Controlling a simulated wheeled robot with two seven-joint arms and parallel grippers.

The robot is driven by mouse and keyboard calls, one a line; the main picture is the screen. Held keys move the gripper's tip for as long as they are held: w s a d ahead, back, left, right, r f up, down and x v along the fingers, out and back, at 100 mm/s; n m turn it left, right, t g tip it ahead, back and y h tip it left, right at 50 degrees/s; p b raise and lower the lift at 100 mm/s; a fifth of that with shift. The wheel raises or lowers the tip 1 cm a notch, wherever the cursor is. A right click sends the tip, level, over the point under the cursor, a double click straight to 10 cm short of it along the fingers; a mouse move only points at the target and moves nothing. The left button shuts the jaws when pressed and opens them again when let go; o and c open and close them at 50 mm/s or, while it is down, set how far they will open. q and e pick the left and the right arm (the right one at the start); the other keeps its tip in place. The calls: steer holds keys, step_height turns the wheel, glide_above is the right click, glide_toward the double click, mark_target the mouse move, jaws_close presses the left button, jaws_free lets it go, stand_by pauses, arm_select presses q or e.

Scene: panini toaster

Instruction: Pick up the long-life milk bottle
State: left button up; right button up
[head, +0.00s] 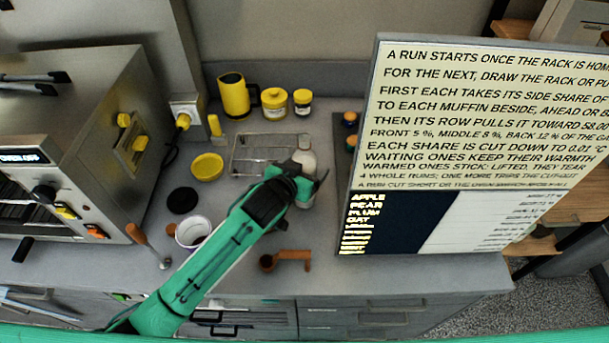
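A white bottle-like object (306,159), which seems to be the long-life milk bottle, stands on the grey counter beside the wire rack. No label can be read on it, and its middle is hidden behind my gripper. My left gripper (304,178), on the green arm from the lower left, is right at this object and overlaps it in the view. Whether the fingers have closed on it cannot be made out. My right gripper is not in view.
A large sign board (470,130) stands close on the right. A wire rack (258,154), yellow mug (233,95), yellow-lidded jars (274,103) and yellow bowl (207,166) lie behind. A white cup (193,231), brown-handled tool (145,241) and brown scoop (287,260) are nearer. A toaster oven (80,130) fills the left.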

arm_select(q)
steer(key=c, duration=1.3)
steer(key=shift+o, duration=0.2)
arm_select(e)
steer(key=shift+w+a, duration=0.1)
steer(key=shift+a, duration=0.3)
arm_select(q)
steer(key=shift+r, duration=0.1)
step_height(320, 180, up, 20)
steer(key=b, duration=0.3)
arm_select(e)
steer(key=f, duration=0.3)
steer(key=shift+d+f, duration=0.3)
arm_select(q)
steer(key=o, duration=0.6)
steer(key=shift+c, duration=0.2)
steer(key=c, duration=0.7)
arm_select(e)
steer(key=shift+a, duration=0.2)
